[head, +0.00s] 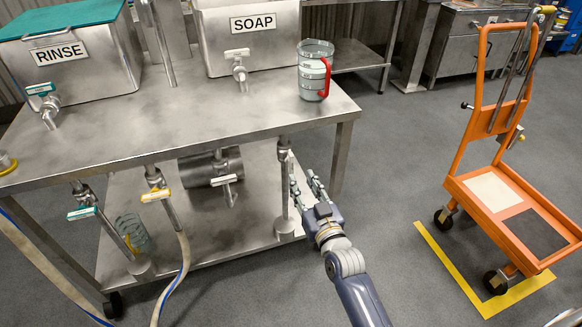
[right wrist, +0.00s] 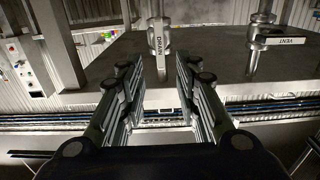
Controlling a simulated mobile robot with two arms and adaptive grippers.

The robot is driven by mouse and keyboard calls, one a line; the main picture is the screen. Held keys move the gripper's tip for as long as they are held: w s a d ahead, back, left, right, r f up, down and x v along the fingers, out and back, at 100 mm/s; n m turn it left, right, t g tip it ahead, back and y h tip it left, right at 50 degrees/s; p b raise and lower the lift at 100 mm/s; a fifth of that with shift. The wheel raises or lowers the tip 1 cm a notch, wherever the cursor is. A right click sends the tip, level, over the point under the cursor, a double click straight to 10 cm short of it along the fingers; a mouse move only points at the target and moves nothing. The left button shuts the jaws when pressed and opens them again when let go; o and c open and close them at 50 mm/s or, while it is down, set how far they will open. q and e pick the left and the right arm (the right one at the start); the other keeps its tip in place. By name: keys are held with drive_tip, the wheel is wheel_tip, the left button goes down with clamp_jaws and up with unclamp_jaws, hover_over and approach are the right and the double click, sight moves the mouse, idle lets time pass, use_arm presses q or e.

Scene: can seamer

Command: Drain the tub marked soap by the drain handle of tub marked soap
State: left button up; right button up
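The steel tub marked SOAP (head: 215,55) stands on the steel table, with a white-handled tap (head: 238,56) on its front. Under the table edge a vertical pipe (head: 284,190) carries a small upright handle (head: 284,157). In the right wrist view a white handle marked DRAIN (right wrist: 158,42) hangs upright on a pipe, straight beyond the fingers. My right gripper (head: 304,182) is open and empty beside the pipe, just right of it; the fingers also show apart in the right wrist view (right wrist: 157,72). I see no contact with the handle. My left gripper is not in view.
A handle marked VENT (right wrist: 285,41) lies level at right in the wrist view. A red-handled jug (head: 315,70) stands near the table (head: 200,118) edge. Other valves and a hose (head: 184,250) are at left. An orange trolley (head: 490,170) stands right.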

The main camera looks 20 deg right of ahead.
sight(292, 164)
drive_tip(key=w+b, duration=0.1)
drive_tip(key=w, duration=0.8)
drive_tip(key=shift+a+f+b, duration=0.1)
drive_tip(key=shift+a+b, duration=0.1)
drive_tip(key=shift+b, duration=0.15)
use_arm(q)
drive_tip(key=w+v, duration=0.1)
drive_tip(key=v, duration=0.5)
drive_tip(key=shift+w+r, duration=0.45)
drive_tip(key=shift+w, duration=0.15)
use_arm(e)
drive_tip(key=shift+w, duration=0.55)
drive_tip(key=shift+c, duration=0.2)
clamp_jaws()
